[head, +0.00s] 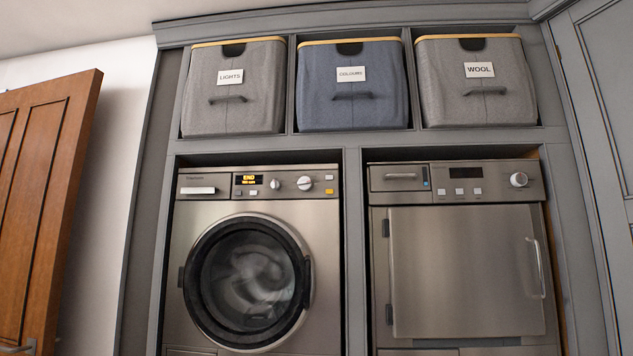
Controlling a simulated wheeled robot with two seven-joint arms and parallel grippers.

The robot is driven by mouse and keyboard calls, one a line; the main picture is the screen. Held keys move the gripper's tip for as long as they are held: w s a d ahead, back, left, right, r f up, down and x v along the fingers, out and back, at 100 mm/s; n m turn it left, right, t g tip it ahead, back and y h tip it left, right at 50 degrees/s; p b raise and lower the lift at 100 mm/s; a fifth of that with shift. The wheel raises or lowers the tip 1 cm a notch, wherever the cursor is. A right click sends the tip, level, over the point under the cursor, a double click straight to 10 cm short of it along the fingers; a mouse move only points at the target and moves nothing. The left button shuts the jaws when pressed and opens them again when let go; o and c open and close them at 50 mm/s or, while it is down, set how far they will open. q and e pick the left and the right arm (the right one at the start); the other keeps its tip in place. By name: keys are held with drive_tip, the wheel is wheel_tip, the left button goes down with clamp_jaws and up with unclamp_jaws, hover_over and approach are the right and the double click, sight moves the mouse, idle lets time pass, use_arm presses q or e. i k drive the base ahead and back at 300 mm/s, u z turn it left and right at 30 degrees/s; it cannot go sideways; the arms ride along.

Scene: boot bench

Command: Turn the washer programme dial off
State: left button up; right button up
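The washer (180,260) is the steel machine on the left, with a round, dark glass door (247,282) that looks shut. Pale laundry shows dimly behind the glass. Its control panel has a lit display (249,181) reading "END" in yellow, with a smaller second line. Right of the display are a small round knob (275,184) and a larger silver dial (304,183). I cannot tell from the markings which is the programme dial or where either points. Neither of my grippers is in view.
A second steel machine (465,270) with a square door and a knob (519,180) stands to the right. Fabric bins labelled LIGHTS (232,110), COLOURS (352,108) and WOOL (477,105) sit above. A wooden door (45,200) is at the left. Nothing blocks the washer's front.

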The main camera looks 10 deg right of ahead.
sight(305, 183)
drive_tip(key=z, duration=1.05)
drive_tip(key=i, duration=0.65)
drive_tip(key=u, duration=0.6)
